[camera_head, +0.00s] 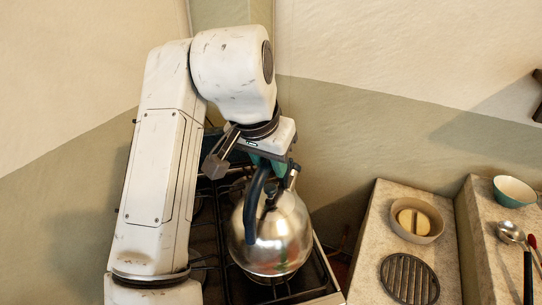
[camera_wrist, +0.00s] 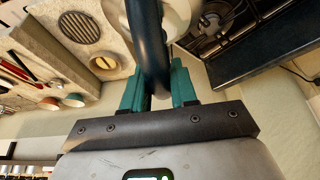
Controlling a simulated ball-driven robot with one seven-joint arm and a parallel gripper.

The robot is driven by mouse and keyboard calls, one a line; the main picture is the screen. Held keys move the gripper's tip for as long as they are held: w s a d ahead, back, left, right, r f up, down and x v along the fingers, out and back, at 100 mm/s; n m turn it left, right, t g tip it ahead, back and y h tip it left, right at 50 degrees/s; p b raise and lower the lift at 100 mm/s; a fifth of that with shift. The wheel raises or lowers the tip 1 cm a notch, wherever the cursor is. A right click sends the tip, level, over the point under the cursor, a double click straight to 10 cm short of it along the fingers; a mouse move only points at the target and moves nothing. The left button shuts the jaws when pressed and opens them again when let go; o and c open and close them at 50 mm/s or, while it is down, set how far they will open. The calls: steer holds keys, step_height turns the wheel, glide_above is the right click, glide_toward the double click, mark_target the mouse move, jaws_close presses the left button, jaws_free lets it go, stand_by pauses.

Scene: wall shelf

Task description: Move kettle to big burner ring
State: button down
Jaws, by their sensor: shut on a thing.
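The shiny metal kettle (camera_head: 278,240) with a dark curved handle is over the right part of the black stove (camera_head: 232,285) in the head view. My gripper (camera_head: 268,162) comes down from above and is shut on the kettle's handle. In the wrist view, the teal fingers of my gripper (camera_wrist: 158,88) stand on both sides of the dark handle of the kettle (camera_wrist: 148,45). The kettle looks upright; I cannot tell whether it touches the grate. A burner ring (camera_wrist: 210,25) shows in the wrist view beside the kettle. Which ring is the big one is unclear; the kettle and my arm hide part of the stove.
Right of the stove, a stone counter holds a round grate (camera_head: 408,279) and a beige bowl (camera_head: 416,220) with a light round thing inside. Further right, a higher ledge carries a teal bowl (camera_head: 514,191) and a ladle (camera_head: 511,233). A wall stands close behind the stove.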

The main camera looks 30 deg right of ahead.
mark_target(270, 185)
steer(key=shift+w+d+f, duration=0.1)
steer(key=shift+w+f, duration=0.15)
steer(key=shift+f, duration=2)
steer(key=c, duration=0.9)
jaws_free()
steer(key=b+v, duration=0.1)
steer(key=v, duration=1.2)
steer(key=shift+d, duration=0.15)
